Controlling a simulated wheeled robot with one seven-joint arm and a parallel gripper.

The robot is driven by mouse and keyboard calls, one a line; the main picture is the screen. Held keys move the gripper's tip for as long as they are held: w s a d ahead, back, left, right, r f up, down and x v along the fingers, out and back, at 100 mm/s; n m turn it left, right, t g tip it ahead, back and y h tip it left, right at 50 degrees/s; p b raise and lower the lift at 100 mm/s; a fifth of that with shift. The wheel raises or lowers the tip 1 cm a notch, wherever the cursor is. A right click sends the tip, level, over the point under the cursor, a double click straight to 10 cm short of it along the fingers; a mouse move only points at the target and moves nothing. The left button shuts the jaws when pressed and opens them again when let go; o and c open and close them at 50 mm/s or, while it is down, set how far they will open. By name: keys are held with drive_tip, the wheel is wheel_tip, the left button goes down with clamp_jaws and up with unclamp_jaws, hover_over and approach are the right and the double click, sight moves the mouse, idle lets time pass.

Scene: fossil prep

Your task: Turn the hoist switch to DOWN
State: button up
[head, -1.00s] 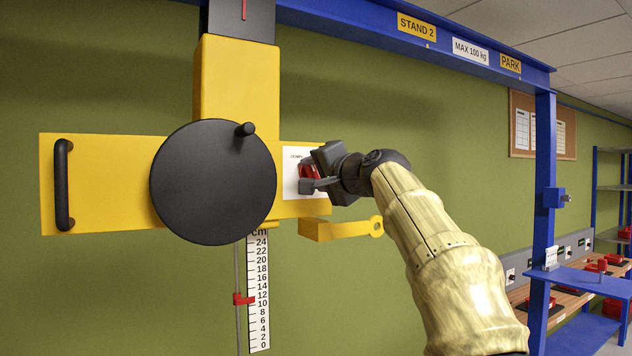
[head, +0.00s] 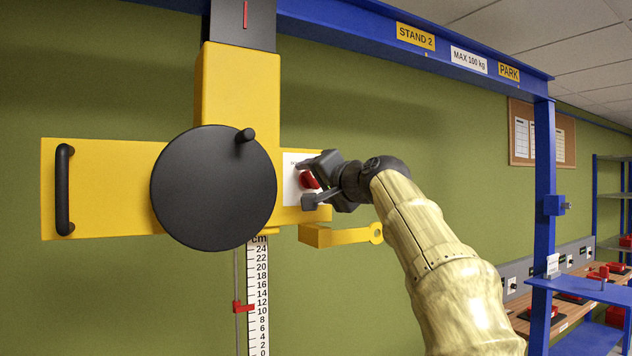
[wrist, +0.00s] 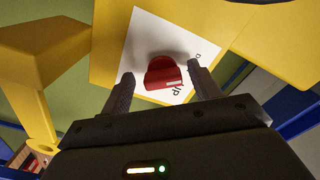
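The hoist switch is a red knob (head: 310,180) on a white label plate (head: 290,186), at the right end of the yellow hoist crossbar (head: 100,170). My gripper (head: 306,181) is at the plate, its two fingers spread above and below the knob. In the wrist view, the red knob (wrist: 163,73) sits between the fingertips, with a gap on each side. The lettering "UP" shows below the knob on the plate (wrist: 150,30); another word starting with "D" is partly hidden by a finger. I cannot tell which mark the knob points to.
A large black disc wheel (head: 213,188) with a small peg stands left of the switch. A yellow hook arm (head: 340,235) juts out just below my gripper. A vertical cm scale (head: 258,300) with a red pointer hangs below. A blue post (head: 544,190) stands right.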

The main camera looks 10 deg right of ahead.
drive_tip(key=shift+s+r, duration=0.1)
drive_tip(key=b+v, duration=0.7)
drive_tip(key=v, duration=1)
drive_tip(key=shift+b, duration=0.35)
drive_tip(key=shift+d, duration=0.1)
